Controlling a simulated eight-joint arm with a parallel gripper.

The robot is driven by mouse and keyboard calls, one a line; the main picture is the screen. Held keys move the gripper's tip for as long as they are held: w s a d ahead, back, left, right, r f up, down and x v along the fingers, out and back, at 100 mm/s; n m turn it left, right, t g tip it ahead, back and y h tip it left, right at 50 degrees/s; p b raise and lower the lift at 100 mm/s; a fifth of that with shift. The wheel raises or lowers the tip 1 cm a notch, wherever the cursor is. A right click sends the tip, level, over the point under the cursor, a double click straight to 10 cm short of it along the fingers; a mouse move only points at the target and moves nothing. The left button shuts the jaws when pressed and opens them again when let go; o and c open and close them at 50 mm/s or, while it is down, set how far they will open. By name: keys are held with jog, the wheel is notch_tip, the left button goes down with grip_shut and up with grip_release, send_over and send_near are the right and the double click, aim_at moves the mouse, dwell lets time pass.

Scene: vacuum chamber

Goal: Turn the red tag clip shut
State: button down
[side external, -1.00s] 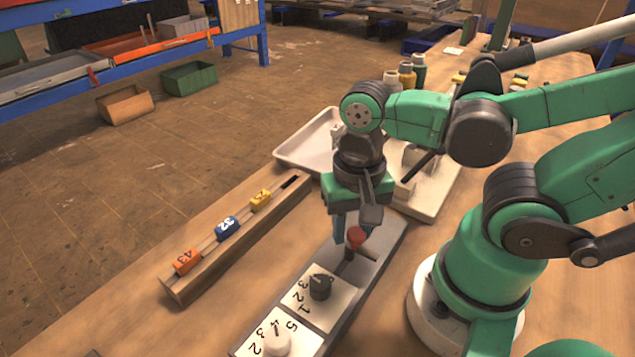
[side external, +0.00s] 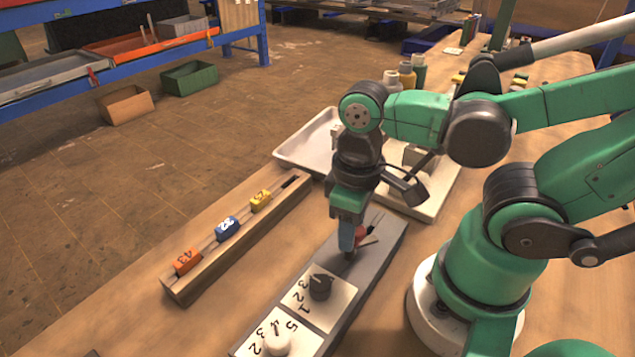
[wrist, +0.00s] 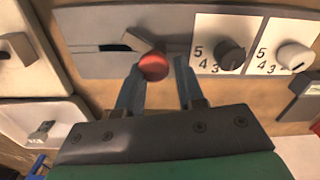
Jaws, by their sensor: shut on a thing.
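The red tag clip (side external: 361,235) is on the far part of a long grey panel (side external: 385,236), partly hidden behind my fingers. In the wrist view its round red knob (wrist: 153,67) is between the fingertips, with a short grey bar (wrist: 136,40) reaching up and left beside a dark slot (wrist: 101,48). My gripper (side external: 349,247) points down at the panel and is shut on the clip. It also shows in the wrist view (wrist: 160,75), one finger on each side of the knob. The exact contact is partly hidden.
A black dial (side external: 320,287) and a white dial (side external: 277,342) on numbered plates are nearer on the same panel. A wooden rail (side external: 240,243) with orange, blue and yellow numbered tags lies to the left. White trays (side external: 302,142) stand behind.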

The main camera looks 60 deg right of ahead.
jog(key=n, duration=0.7)
dwell(0.6)
jog(key=c, duration=0.5)
grip_release()
jog(key=shift+c, duration=0.2)
jog(key=shift+r, duration=0.1)
jog(key=shift+r, duration=2.7)
